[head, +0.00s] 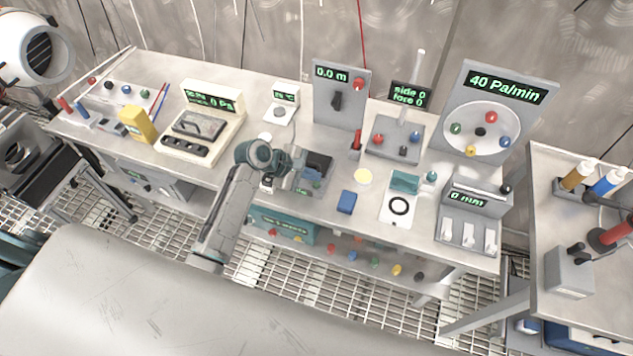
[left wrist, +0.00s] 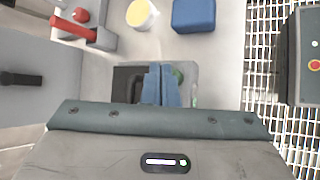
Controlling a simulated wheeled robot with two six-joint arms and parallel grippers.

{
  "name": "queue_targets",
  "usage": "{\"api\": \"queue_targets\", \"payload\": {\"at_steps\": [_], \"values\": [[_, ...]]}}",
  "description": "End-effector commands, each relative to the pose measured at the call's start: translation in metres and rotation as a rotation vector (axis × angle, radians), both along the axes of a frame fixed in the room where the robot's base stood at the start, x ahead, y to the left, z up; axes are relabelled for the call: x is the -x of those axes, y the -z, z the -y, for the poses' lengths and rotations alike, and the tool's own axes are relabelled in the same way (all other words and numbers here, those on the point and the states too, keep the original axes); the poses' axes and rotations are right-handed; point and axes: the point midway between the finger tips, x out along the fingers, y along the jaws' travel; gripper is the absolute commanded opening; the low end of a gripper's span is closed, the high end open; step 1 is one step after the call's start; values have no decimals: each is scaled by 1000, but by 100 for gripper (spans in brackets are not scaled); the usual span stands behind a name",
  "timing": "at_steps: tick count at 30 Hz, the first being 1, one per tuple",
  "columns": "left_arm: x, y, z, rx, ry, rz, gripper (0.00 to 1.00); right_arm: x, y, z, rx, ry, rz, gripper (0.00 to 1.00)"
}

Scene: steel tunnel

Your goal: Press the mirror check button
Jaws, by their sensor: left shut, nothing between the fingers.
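A small grey device (head: 312,187) with a dark square panel (head: 319,161) and small green markings stands on the long bench. I cannot read any label on it, so I cannot tell whether it carries the mirror check button. My left gripper (head: 298,172) is at this device's left side in the head view, shut and empty. In the left wrist view, its two blue fingers (left wrist: 160,85) are together over the grey device (left wrist: 210,72). A dark panel (left wrist: 128,82) shows left of the fingers and a green round part (left wrist: 179,75) just right, partly hidden. Contact cannot be told. My right gripper is not in view.
Close by are a blue block (head: 346,202), a yellow disc (head: 363,176) and a red-handled lever (head: 356,141). A tall panel reading 0.0 m (head: 341,95) stands behind. A white plate with a black ring (head: 398,210) lies to the right.

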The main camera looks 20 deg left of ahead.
Motion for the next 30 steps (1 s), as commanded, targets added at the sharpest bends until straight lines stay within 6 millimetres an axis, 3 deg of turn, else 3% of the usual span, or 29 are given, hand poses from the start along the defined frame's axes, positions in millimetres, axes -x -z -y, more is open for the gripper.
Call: {"api": "queue_targets", "payload": {"at_steps": [30], "values": [[0,12,0,0,0,0,0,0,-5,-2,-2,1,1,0]]}}
